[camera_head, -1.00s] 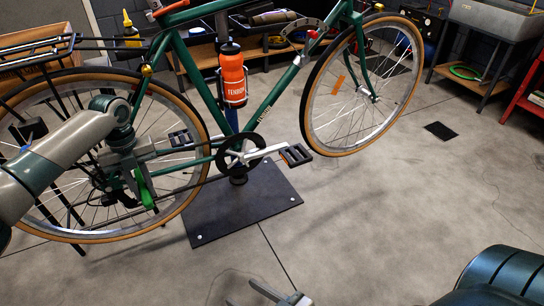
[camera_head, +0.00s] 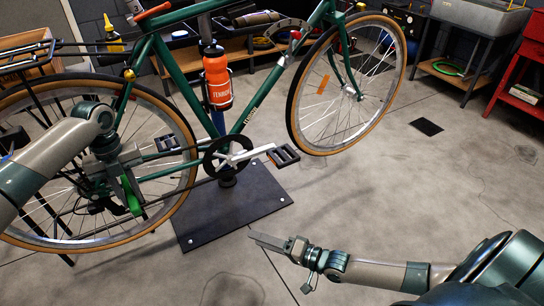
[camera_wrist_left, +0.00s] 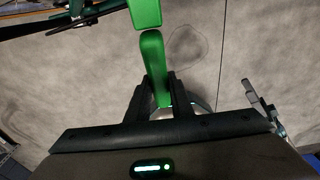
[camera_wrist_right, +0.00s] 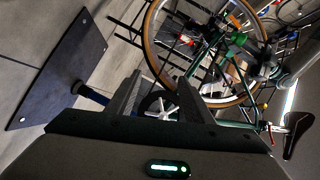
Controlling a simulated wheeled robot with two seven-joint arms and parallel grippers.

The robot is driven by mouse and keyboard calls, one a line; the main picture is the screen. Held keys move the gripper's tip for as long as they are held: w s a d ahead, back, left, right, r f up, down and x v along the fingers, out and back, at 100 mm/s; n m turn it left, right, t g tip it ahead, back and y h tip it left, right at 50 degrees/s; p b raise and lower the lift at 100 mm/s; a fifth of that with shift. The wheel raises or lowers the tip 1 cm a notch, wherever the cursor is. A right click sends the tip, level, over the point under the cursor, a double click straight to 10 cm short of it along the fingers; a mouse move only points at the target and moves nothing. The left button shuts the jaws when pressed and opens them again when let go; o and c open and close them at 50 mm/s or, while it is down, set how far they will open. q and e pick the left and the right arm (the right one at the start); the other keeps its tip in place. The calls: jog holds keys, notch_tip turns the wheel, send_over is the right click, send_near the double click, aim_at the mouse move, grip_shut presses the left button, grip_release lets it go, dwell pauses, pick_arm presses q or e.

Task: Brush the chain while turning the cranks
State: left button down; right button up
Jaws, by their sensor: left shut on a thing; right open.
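The green bicycle is held up on a stand, with its chainring (camera_head: 226,157) and a crank with a black pedal (camera_head: 283,155) at mid-picture in the head view. My left gripper (camera_head: 128,190) is shut on a green-handled brush (camera_head: 134,198), close to the rear wheel's lower hub area. The green brush also fills the top middle of the left wrist view (camera_wrist_left: 154,60). Whether its bristles touch the chain cannot be told. My right gripper (camera_head: 268,242) is open and empty, low in front of the stand's base plate. In the right wrist view, the bicycle shows beyond its fingers.
The dark base plate (camera_head: 205,232) of the stand lies on the floor. An orange bottle (camera_head: 217,80) sits on the frame. A low bench (camera_head: 255,52) stands behind, and a sink table (camera_head: 478,30) stands at the back right.

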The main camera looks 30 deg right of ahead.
jog(key=w+d+r+m+t+h, duration=0.1)
jog(key=w+d+m, duration=0.15)
jog(key=d, duration=0.35)
jog(key=w+d+r+m, duration=0.1)
jog(key=w+d, duration=0.2)
jog(key=d, duration=0.3)
jog(key=m+t+h, duration=0.2)
jog(key=m, duration=0.1)
send_near(292, 162)
jog(key=w, duration=0.2)
jog(key=shift+s+a+f, duration=0.15)
jog(key=shift+s+f, duration=0.05)
jog(key=shift+w+a, duration=0.1)
jog(key=shift+x, duration=5.45)
grip_shut()
